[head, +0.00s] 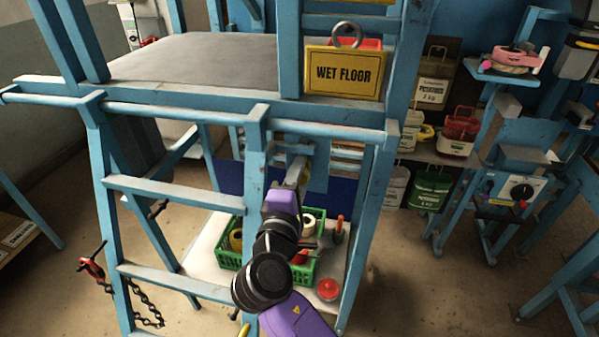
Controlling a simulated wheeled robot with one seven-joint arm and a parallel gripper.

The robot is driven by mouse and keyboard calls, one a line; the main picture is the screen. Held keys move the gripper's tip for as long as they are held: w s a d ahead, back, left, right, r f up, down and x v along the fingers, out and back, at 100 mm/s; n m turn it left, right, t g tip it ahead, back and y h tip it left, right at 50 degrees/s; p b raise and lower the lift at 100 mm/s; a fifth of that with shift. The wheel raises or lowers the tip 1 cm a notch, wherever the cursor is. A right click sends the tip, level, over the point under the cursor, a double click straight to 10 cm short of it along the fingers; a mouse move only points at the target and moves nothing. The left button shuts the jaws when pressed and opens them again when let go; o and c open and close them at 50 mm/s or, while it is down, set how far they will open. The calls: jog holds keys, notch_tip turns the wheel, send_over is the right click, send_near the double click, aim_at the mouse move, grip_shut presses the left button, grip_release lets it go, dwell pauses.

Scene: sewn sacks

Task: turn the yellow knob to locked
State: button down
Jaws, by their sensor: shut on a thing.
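My gripper (300,163) reaches in under the grey-topped blue bench and points away from the camera at a blue plate (319,172) on the frame. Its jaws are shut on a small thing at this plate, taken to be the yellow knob. The knob itself is hidden behind the jaws and wrist, so its colour, pointer and any locked mark cannot be made out. Whether it is turned cannot be told.
Blue posts and rails (256,190) stand close left of my arm. Below are a green crate (229,262) with several items and a red round thing (328,289). A yellow WET FLOOR sign (344,74) hangs above. A panel with a black dial (522,191) stands right.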

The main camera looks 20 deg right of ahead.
jog(key=shift+a+n, duration=0.15)
jog(key=shift+n, duration=0.15)
jog(key=c, duration=0.9)
grip_release()
